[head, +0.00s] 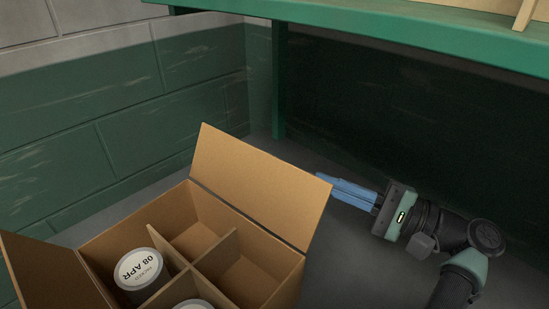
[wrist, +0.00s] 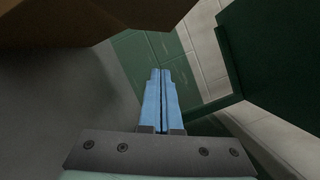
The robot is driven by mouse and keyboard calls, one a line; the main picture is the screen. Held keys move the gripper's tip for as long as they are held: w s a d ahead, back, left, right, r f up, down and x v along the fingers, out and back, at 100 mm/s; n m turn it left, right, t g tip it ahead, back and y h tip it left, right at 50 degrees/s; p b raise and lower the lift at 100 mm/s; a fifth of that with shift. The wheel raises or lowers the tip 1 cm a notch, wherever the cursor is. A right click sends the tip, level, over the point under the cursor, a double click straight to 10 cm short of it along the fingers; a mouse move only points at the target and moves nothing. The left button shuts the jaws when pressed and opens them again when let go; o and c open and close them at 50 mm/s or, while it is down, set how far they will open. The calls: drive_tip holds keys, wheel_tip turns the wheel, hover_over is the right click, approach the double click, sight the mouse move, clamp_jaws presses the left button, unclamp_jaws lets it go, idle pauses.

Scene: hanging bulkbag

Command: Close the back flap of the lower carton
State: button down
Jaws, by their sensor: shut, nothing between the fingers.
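The lower carton (head: 283,280) is an open cardboard box with dividers, low in the head view. Its back flap (head: 258,180) stands up, tilted outward from the far rim. Another flap (head: 45,275) stands open at the left. My gripper (head: 328,183) is shut and empty, with blue fingers pointing left. It is at the right end of the back flap, and its tips are partly hidden behind the flap's edge. I cannot tell if they touch it. In the wrist view the shut fingers (wrist: 160,80) are clear, with brown cardboard (wrist: 90,20) at the upper left.
A can marked 08 APR (head: 139,268) stands in one compartment, and another can (head: 193,304) shows at the bottom edge. A green bench top (head: 400,25) with a green leg (head: 279,80) is above and behind. A block wall (head: 120,110) is at the left.

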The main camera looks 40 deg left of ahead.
sight(272, 169)
drive_tip(key=shift+s+a+r+p, duration=0.25)
drive_tip(key=shift+s+a+r, duration=0.2)
drive_tip(key=shift+s+a, duration=0.6)
drive_tip(key=shift+s+a+r+p, duration=0.2)
drive_tip(key=shift+s+a+r, duration=0.35)
drive_tip(key=shift+a, duration=0.95)
drive_tip(key=shift+s+a+r+p, duration=0.3)
drive_tip(key=shift+s+a, duration=0.55)
drive_tip(key=shift+a, duration=0.45)
drive_tip(key=shift+a, duration=0.2)
